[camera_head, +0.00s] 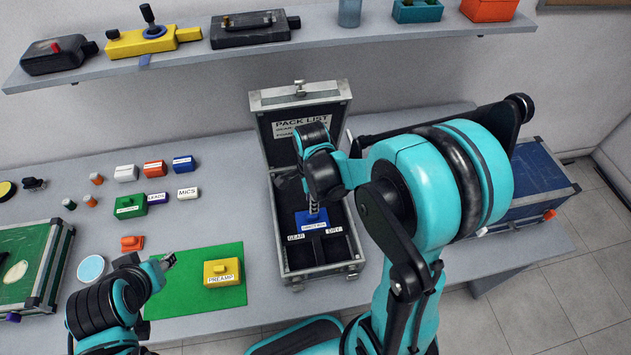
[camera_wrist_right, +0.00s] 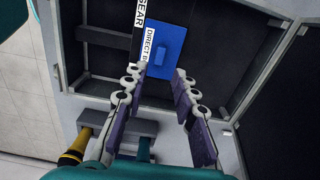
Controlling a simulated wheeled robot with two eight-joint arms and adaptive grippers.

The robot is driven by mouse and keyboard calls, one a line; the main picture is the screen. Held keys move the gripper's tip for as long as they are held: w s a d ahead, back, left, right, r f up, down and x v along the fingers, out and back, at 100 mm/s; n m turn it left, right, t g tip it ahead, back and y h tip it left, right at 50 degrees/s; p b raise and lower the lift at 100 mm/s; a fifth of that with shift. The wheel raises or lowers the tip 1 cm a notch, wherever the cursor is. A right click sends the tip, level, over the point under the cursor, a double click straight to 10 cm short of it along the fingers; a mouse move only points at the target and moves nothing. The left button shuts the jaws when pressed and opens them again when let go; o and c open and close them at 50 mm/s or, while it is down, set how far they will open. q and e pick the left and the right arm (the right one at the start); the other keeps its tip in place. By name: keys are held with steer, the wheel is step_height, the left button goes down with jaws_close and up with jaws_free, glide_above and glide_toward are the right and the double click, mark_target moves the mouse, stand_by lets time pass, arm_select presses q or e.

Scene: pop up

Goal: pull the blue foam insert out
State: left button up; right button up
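The blue piece (camera_head: 313,220) lies inside the open black case (camera_head: 353,266), behind the GEAR and DRY labels. It has a white label. In the right wrist view the blue piece (camera_wrist_right: 181,44) shows a small raised blue block in its middle and a label starting "DIRECT". My right gripper (camera_head: 313,205) reaches down over it in the case. In the wrist view the right gripper's fingers (camera_wrist_right: 159,75) are apart with nothing gripped, pointing at the blue piece. My left gripper (camera_head: 167,262) is by the green mat; whether its fingers are open is too small to tell.
The case lid (camera_head: 300,97), marked PACK LIST, stands open at the back. A yellow PREAMP block (camera_head: 222,271) sits on the green mat (camera_head: 197,304). Several small labelled blocks lie left of the case. A shelf (camera_head: 330,38) runs above; a blue case (camera_head: 537,187) stands right.

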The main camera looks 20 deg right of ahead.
mark_target(312, 216)
steer(key=shift+w+d+f, duration=0.1)
steer(key=shift+d+f, duration=0.05)
steer(key=shift+a+f+b, duration=0.25)
steer(key=shift+f+b, duration=0.6)
step_height(312, 216, down, 6)
steer(key=b, duration=0.5)
steer(key=shift+d+f, duration=0.1)
jaws_close()
steer(key=shift+r+p, duration=0.3)
steer(key=shift+p, duration=0.05)
steer(key=shift+r+p, duration=0.35)
steer(key=shift+r, duration=0.1)
step_height(312, 216, up, 6)
steer(key=p, duration=0.5)
steer(key=shift+r, duration=0.2)
